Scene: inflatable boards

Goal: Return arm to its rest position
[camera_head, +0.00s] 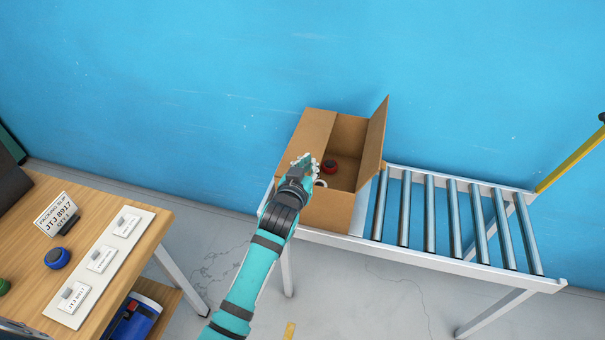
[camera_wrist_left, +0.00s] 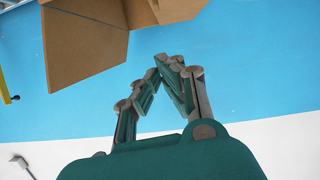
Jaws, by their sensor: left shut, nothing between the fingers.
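My left arm (camera_head: 250,285) reaches from the bottom of the head view toward an open cardboard box (camera_head: 325,208). My left gripper (camera_head: 306,162) is over the box's left part in that view. In the left wrist view the left gripper (camera_wrist_left: 165,62) has its fingertips together with nothing between them. The cardboard box (camera_wrist_left: 85,50) shows at the top of that view, apart from the fingers. A red round item (camera_head: 329,166) lies inside the box, and a white ring-like item (camera_head: 320,183) shows beside the gripper. My right gripper is in neither view.
The box stands on the left end of a roller conveyor (camera_head: 455,215). A wooden table (camera_head: 150,215) at the left holds a packing slip sign (camera_head: 56,213), a blue round item (camera_head: 57,258) and a white labelled board (camera_head: 100,262). A blue wall (camera_head: 200,90) stands behind. Floor is open between table and conveyor.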

